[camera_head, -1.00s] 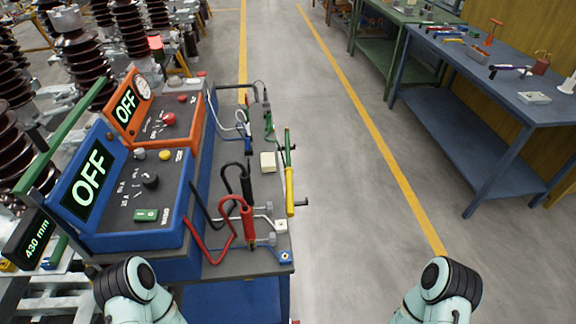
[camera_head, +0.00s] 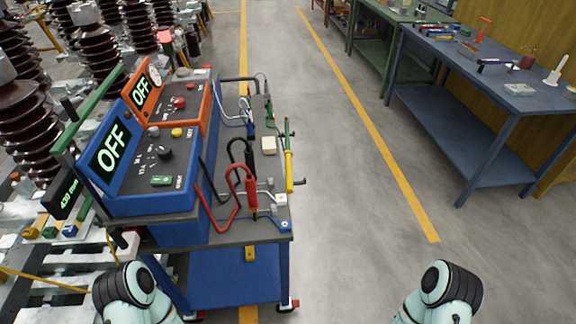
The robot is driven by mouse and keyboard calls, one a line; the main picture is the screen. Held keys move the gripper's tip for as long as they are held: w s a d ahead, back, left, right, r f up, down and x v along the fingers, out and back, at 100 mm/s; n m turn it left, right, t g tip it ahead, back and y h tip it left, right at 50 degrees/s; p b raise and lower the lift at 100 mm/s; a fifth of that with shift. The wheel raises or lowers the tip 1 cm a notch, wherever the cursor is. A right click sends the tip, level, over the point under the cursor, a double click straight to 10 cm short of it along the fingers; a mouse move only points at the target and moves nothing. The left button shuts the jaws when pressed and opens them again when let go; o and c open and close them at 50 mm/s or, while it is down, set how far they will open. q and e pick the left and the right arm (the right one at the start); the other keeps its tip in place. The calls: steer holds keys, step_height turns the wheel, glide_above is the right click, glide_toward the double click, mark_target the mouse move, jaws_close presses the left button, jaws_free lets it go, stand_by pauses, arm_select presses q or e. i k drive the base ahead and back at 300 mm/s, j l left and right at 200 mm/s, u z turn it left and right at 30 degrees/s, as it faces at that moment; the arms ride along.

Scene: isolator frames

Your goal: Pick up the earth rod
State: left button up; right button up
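A slim rod, yellow below and green above, fits the earth rod (camera_head: 288,165). It stands or hangs along the right edge of the blue cart (camera_head: 190,236), and I cannot tell how it is held there. Neither gripper shows in the head view. Only rounded pale-green and black links of my two arms show at the bottom edge, left and right of the cart's front, apart from the rod.
The cart carries a blue box (camera_head: 150,205) and an orange box (camera_head: 204,112), both reading OFF. Red and black probes (camera_head: 251,190) lie between them and the rod. Brown insulators (camera_head: 98,50) crowd the left. Floor is clear right of the cart, up to a blue workbench (camera_head: 480,75).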

mark_target(288, 154)
steer(key=k+u, duration=0.25)
steer(key=k, duration=0.15)
steer(key=k+j+u, duration=0.25)
steer(key=k, duration=0.2)
steer(key=l+u, duration=0.1)
steer(key=u, duration=1.65)
steer(key=l+u, duration=0.25)
steer(key=l, duration=0.8)
steer(key=k+l, duration=0.1)
steer(key=l, duration=0.65)
steer(key=k+l, duration=0.1)
steer(key=l, duration=0.6)
steer(key=k+l, duration=0.1)
steer(key=l, duration=0.65)
